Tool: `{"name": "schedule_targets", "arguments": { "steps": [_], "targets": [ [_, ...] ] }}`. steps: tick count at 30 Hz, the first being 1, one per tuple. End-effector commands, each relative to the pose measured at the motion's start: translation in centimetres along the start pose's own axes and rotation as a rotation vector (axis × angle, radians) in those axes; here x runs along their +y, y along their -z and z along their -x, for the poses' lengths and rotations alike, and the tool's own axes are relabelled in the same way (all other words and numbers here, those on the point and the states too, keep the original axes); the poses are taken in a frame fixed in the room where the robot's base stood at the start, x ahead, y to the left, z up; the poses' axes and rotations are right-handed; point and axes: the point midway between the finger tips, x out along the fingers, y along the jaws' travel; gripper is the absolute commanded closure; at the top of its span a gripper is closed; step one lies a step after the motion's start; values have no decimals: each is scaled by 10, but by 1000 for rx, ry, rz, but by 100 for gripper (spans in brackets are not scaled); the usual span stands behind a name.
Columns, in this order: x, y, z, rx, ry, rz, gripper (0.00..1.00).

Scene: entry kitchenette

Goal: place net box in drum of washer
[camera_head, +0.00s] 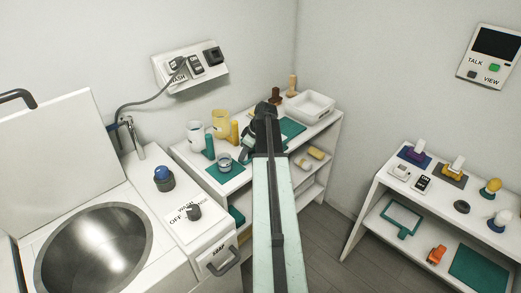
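The washer at the left has its white lid (62,145) raised. Its round metal drum (95,252) is open at the top, and I see nothing in it. I cannot pick out a net box for certain; a white open box (310,107) stands at the back of the middle shelf unit, with no net visible on it. My arm reaches up the middle of the view, and my dark gripper (262,112) is over the middle shelf unit, left of the white box. Its fingers are too small and dark to read, and the arm hides part of the shelf.
The washer panel has a knob (194,212) and a soap drawer (220,258). The middle shelf holds a white mug (195,133), a yellow mug (220,120) and a small jar (224,162). A right shelf unit (385,185) carries several small items. Floor (325,235) is bare between the units.

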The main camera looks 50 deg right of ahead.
Motion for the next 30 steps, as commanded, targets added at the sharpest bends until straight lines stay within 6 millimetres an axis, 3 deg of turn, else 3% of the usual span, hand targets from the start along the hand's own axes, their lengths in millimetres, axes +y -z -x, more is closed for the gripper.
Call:
{"name": "schedule_targets", "arguments": {
  "steps": [11, 25, 30],
  "targets": [
    [0, 1, 4, 0, 0, 0, 100],
    [1, 14, 36, 0, -1, -1, 100],
    [-14, 2, 40, 0, -1, -2, 100]
  ]
}}
